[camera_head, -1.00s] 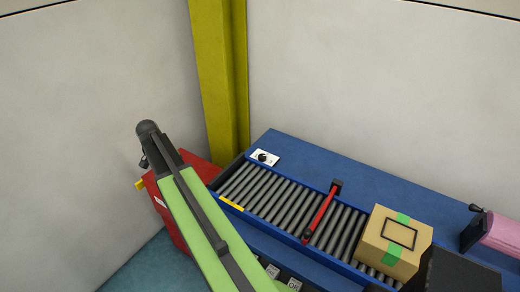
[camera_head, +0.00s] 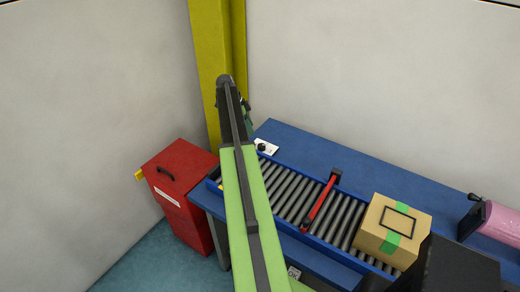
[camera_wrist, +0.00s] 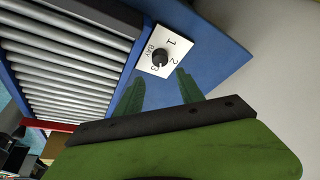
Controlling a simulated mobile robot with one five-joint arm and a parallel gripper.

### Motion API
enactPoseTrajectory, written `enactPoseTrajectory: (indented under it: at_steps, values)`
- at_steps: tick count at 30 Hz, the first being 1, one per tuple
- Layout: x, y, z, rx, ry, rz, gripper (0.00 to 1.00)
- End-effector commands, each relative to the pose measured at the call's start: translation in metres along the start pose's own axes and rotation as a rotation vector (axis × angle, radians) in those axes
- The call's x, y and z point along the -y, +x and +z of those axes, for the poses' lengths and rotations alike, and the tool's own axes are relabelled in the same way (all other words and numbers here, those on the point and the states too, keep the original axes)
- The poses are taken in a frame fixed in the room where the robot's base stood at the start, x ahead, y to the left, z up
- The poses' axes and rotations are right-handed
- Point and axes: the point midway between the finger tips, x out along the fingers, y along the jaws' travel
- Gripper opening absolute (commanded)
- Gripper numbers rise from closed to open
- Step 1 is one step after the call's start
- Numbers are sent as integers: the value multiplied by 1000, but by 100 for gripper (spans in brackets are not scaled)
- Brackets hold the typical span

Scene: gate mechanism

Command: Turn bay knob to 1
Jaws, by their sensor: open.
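The bay knob (camera_wrist: 159,58) is a small black dial on a white plate (camera_wrist: 170,42) marked BAY, with 1, 2 and 3 around it. I cannot tell clearly which number it points to. In the head view the knob (camera_head: 261,147) is on the blue table's far left corner, partly next to my arm. My gripper (camera_wrist: 160,90) shows two green fingers apart, with nothing between them. The fingertips are near the plate's lower edge in the wrist view, one on each side of the knob's line, and seem apart from it.
A roller conveyor (camera_head: 290,193) with a red gate bar (camera_head: 319,205) runs along the blue table (camera_head: 330,155). A cardboard box (camera_head: 375,225) sits on the rollers. A red cabinet (camera_head: 185,200) stands left, and a yellow post (camera_head: 210,60) rises behind my arm.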

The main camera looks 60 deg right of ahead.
Motion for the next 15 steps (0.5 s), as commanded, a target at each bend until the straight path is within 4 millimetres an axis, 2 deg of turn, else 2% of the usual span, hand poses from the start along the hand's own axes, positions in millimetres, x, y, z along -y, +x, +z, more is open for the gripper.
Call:
enactPoseTrajectory:
  at_steps: [1, 12, 15]
  values:
    - [0, 23, 4, 0, 1, 0, 45]
    - [0, 102, 5, 0, 0, 0, 45]
    - [0, 117, 4, 0, -2, -1, 45]
